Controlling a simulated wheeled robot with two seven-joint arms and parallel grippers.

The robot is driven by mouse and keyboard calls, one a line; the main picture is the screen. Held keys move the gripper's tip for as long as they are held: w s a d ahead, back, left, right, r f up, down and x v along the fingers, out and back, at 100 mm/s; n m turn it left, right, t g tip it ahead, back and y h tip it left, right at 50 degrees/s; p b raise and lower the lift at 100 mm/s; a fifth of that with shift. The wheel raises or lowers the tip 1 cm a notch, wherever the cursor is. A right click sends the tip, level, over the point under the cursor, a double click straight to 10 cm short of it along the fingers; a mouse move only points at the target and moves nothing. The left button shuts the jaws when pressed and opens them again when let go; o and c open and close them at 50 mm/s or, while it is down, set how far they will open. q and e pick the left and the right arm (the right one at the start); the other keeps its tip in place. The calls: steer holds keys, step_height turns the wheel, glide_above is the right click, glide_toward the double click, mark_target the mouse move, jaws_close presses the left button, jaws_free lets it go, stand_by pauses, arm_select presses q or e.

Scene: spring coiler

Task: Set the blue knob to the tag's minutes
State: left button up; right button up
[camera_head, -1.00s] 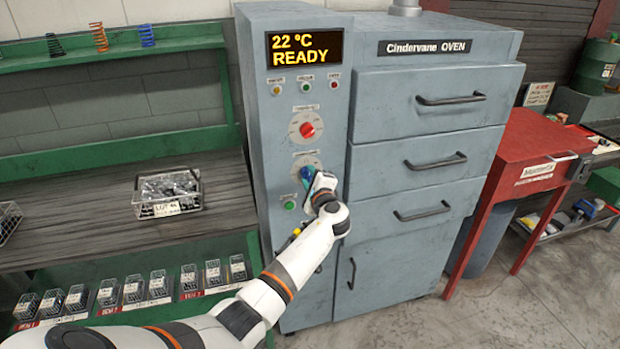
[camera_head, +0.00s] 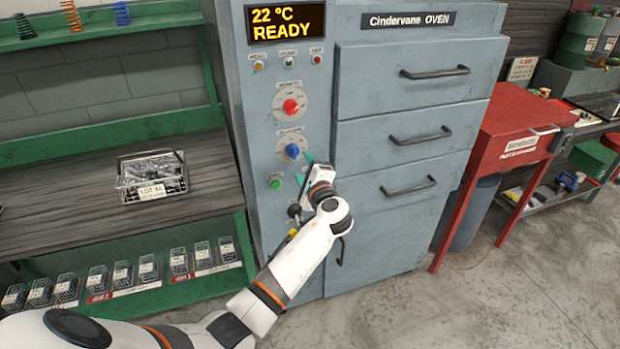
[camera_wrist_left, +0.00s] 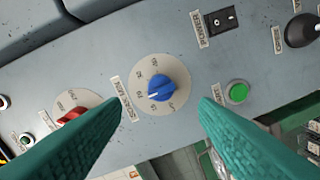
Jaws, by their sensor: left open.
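The blue knob (camera_head: 292,151) sits on a round beige dial on the oven's control panel, below the red knob (camera_head: 290,106). In the left wrist view the blue knob (camera_wrist_left: 162,89) lies between and beyond my left gripper's teal fingers, with its white pointer mark toward the picture's left. The dial's numbers are too small to read surely. My left gripper (camera_head: 298,168) is open and empty, just in front of the panel and apart from the knob. A basket with a white tag (camera_head: 152,191) stands on the bench; its fine print is unreadable.
The panel display (camera_head: 286,24) reads 22 °C READY. A green button (camera_head: 275,182) sits below the blue knob, and a black lever (camera_wrist_left: 302,30) shows in the wrist view. Oven drawers with handles (camera_head: 435,73) are right of the panel. A red cabinet (camera_head: 500,140) stands further right.

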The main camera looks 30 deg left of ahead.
arm_select(q)
steer(key=shift+v, duration=2.3)
steer(key=s+d+f+m+g+h, duration=0.1)
steer(key=s+d+f+h, duration=0.15)
steer(key=f, duration=0.95)
steer(key=s+d+f+g+h, duration=0.1)
steer(key=s+f+h, duration=0.15)
steer(key=f, duration=0.95)
steer(key=s+d+f+n+g+h, duration=0.1)
steer(key=s+f+h, duration=0.1)
steer(key=s+f, duration=0.45)
steer(key=s+d+f+n+g+h, duration=0.1)
steer(key=s+f+h, duration=0.15)
steer(key=f, duration=0.65)
steer(key=s+d+f+n+g+h, duration=0.1)
steer(key=s+f, duration=0.5)
steer(key=s, duration=0.7)
steer(key=s+d+f+n+g+h, duration=0.1)
steer(key=s+f+n+g, duration=0.2)
steer(key=s, duration=1)
steer(key=s+d+f+n+g+h, duration=0.1)
steer(key=s+f+n, duration=0.3)
steer(key=s+f, duration=0.5)
steer(key=s+d+g, duration=0.1)
steer(key=s, duration=0.3)
steer(key=shift+s+f+n+h, duration=0.2)
steer(key=shift+s+n+h, duration=0.15)
steer(key=shift+s+n, duration=0.05)
steer(key=shift+d, duration=0.1)
